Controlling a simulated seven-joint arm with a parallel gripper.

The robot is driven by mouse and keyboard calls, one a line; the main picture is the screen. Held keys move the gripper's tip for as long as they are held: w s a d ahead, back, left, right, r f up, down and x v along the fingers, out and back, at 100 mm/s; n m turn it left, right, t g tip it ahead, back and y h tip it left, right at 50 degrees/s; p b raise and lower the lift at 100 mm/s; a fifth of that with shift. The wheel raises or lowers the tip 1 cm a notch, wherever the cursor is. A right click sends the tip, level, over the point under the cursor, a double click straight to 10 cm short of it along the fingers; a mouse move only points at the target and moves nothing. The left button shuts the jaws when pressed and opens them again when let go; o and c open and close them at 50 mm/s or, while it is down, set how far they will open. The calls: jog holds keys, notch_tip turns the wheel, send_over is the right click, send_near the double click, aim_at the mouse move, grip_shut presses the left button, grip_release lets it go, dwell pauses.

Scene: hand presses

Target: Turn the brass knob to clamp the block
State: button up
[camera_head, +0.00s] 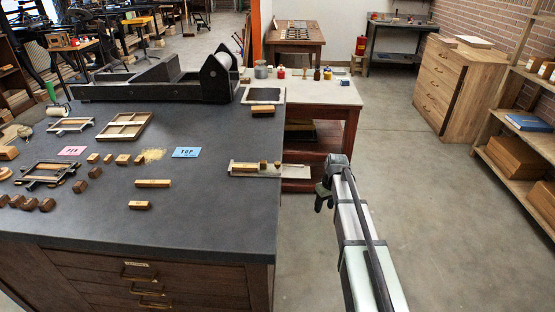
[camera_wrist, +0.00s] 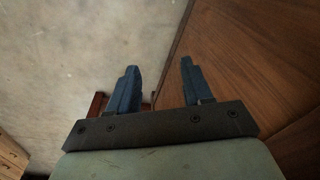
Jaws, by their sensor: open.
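A flat grey fixture (camera_head: 296,172) lies at the right edge of the dark bench and reaches past it. A wooden block (camera_head: 243,167) sits on its left part. Small brass-coloured pieces (camera_head: 263,164) stand to the right of the block; one seems to be the brass knob (camera_head: 277,164), too small to be sure. My gripper (camera_head: 321,199) hangs off the bench's right side, to the right of the fixture and apart from it. In the wrist view my gripper (camera_wrist: 159,85) is open, with nothing between its two blue fingers. The knob and block are not visible there.
The dark bench top (camera_head: 215,215) is clear at its front right. A pink card (camera_head: 73,150), a blue card (camera_head: 186,152) and several wooden blocks lie to the left. A black press (camera_head: 150,85) stands behind. Open floor (camera_head: 430,200) lies to the right.

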jog(key=w+a+r+n+t, duration=0.1)
jog(key=w+r, duration=0.5)
jog(key=r, duration=0.5)
notch_tip(320, 180, up, 23)
jog(key=n+g+h, duration=0.1)
jog(key=n, duration=0.2)
send_over(278, 163)
notch_tip(278, 163, down, 13)
jog(key=shift+a+r, duration=0.1)
grip_shut()
